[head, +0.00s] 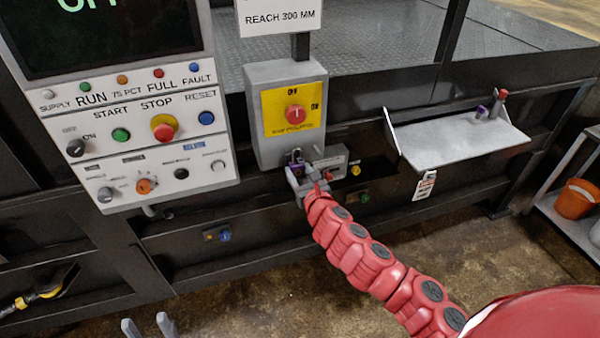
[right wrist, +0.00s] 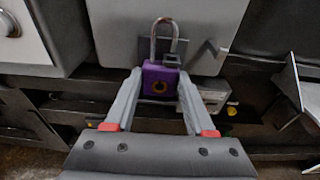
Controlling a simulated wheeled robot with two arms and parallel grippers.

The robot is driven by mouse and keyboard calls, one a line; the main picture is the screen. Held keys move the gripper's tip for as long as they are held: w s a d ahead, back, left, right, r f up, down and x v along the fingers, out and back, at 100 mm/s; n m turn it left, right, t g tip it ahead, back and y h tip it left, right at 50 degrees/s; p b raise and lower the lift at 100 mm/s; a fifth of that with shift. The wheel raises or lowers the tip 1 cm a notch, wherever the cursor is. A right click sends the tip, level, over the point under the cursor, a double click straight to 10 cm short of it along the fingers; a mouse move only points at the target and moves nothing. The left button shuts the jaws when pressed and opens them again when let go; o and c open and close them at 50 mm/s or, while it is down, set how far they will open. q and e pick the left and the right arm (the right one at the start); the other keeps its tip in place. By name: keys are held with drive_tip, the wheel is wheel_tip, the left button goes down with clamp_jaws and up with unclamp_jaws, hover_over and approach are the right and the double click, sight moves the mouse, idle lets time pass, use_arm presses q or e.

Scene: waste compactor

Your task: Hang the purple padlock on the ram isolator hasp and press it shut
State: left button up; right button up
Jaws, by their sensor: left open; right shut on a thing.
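The purple padlock (right wrist: 160,82) is upright between the fingers of my right gripper (right wrist: 157,92), its metal shackle (right wrist: 164,32) pointing up. In the head view the right gripper (head: 308,178) is at the lower edge of the ram isolator box (head: 262,140), with the purple padlock (head: 296,168) showing small. The isolator has a yellow plate with a red knob (head: 295,114). The shackle is in front of the box's lower face. The hasp is hard to make out, and I cannot tell whether the shackle passes through it. My left gripper (head: 148,327) is open and empty at the bottom edge.
A control panel (head: 150,150) with buttons stands left of the isolator. A small grey unit (head: 332,160) sits close to the right gripper.

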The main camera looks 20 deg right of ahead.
drive_tip(key=shift+f, duration=0.2)
idle(0.3)
drive_tip(key=o, duration=1.3)
drive_tip(key=shift+c, duration=0.5)
drive_tip(key=shift+s, duration=0.1)
